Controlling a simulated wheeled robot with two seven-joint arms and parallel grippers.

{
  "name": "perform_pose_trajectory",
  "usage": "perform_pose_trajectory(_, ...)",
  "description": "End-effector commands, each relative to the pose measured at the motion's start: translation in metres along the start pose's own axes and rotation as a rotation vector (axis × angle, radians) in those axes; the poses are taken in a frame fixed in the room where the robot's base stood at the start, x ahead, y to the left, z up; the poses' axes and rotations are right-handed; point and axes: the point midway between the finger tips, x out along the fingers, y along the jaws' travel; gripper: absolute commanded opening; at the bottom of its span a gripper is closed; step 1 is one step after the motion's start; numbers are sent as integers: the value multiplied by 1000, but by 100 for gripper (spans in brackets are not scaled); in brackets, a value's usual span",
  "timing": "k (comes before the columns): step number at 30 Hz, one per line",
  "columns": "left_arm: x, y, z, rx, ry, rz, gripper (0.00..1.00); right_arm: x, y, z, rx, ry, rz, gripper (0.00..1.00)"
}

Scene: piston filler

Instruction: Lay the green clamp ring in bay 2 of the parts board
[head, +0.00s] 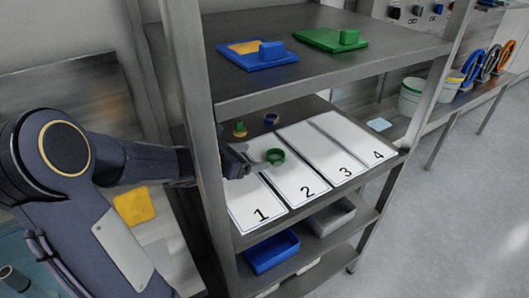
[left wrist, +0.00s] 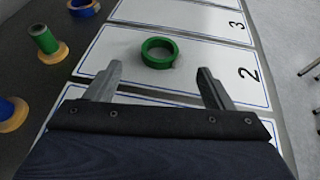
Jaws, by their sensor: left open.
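The green clamp ring (head: 275,156) lies flat on the white bay 2 panel (head: 308,192) of the parts board, towards the far end from the printed number. In the left wrist view the ring (left wrist: 145,52) sits inside the bay's outline (left wrist: 215,84), just beyond my fingertips. My left gripper (head: 256,164) is open and empty, close to the ring but apart from it. In the left wrist view its two fingers (left wrist: 157,82) are spread wide with bare board between them. My right gripper is not in view.
Green and blue spools (left wrist: 46,40) stand on the dark shelf beside the board. A shelf post (head: 192,110) stands close to my left arm. An upper shelf (head: 330,72) holds blue and green lids. Bays 1, 3 and 4 look empty. A blue bin (head: 272,252) sits below.

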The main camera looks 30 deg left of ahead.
Motion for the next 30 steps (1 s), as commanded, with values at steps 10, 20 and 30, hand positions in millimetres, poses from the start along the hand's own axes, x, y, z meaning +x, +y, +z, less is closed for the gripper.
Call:
perform_pose_trajectory(10,-39,0,0,0,0,-1,76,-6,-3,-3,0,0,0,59)
perform_pose_trajectory(20,-39,0,0,-1,1,-1,76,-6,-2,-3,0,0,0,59)
perform_pose_trajectory(30,-39,0,0,-1,0,-1,76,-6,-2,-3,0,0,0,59)
